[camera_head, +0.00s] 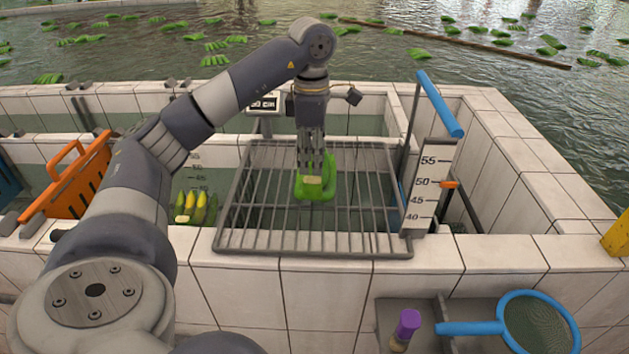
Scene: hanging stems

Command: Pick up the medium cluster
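A green banana cluster (316,187) with a pale cut crown is at the metal rack (296,249), near the rack's middle. It is the only cluster at the rack, so I cannot compare its size there. My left gripper (311,163) points straight down at the cluster, with its fingertips at the crown. The fingers are dark and overlap the cluster, so I cannot tell whether they are closed on it. I also cannot tell whether the cluster rests on the bars or hangs just above them. My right gripper is not in view.
A white scale board (429,187) and blue-topped post (440,104) stand right of the rack. An orange slatted panel (79,181) is at left. Yellow and green bananas (198,207) show left of the rack. A blue net (538,326) and purple-capped bottle (407,325) are in front.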

